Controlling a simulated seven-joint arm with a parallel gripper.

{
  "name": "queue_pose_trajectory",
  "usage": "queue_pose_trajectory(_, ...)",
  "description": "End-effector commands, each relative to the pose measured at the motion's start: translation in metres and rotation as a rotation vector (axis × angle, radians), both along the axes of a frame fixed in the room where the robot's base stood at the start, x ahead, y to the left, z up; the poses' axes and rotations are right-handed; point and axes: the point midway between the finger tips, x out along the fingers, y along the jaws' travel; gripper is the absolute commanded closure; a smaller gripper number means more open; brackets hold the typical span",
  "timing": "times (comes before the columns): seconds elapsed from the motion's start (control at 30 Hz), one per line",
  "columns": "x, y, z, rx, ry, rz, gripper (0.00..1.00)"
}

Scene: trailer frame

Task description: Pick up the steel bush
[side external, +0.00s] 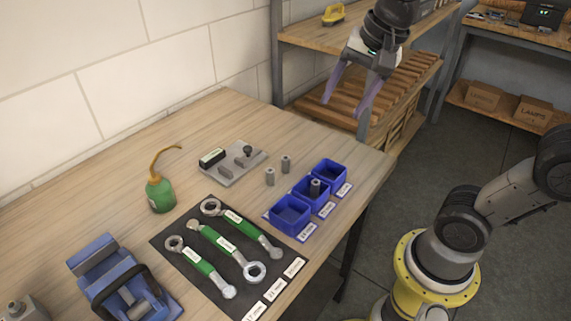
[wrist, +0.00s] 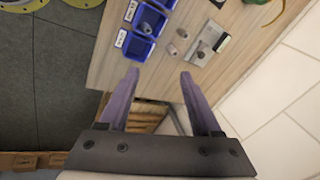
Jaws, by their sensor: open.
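Two small grey metal cylinders stand on the wooden table, a nearer one (side external: 270,177) and a farther one (side external: 285,164). A similar grey cylinder (side external: 315,187) stands in the middle blue bin. I cannot tell by looks which is the steel bush. In the wrist view the two loose cylinders (wrist: 182,33) (wrist: 171,48) lie beyond my fingertips, beside the bins. My gripper (side external: 343,108) has two purple fingers spread apart and empty. It hangs high beyond the table's far right corner, well away from the cylinders; the wrist view also shows the gripper (wrist: 158,72) open.
Three blue bins (side external: 290,213) with labels line the table's right edge. A grey plate (side external: 232,164) with small parts, a green oil can (side external: 160,194), a dark mat (side external: 185,270) with green-handled wrenches and a blue vise (side external: 100,262) share the table. A wooden shelf (side external: 310,38) stands behind.

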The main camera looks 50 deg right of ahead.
Motion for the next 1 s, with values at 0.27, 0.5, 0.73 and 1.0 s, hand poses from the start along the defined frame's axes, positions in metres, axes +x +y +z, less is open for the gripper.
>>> queue_pose_trajectory(0.27,0.101,-0.011,-0.034,0.110,0.191,-0.423,0.35)
queue_pose_trajectory(0.5,0.142,-0.019,-0.085,0.099,0.309,-0.477,0.35)
queue_pose_trajectory(0.73,0.142,-0.021,-0.113,0.091,0.352,-0.482,0.35)
queue_pose_trajectory(1.0,0.142,-0.021,-0.162,0.091,0.351,-0.481,0.35)
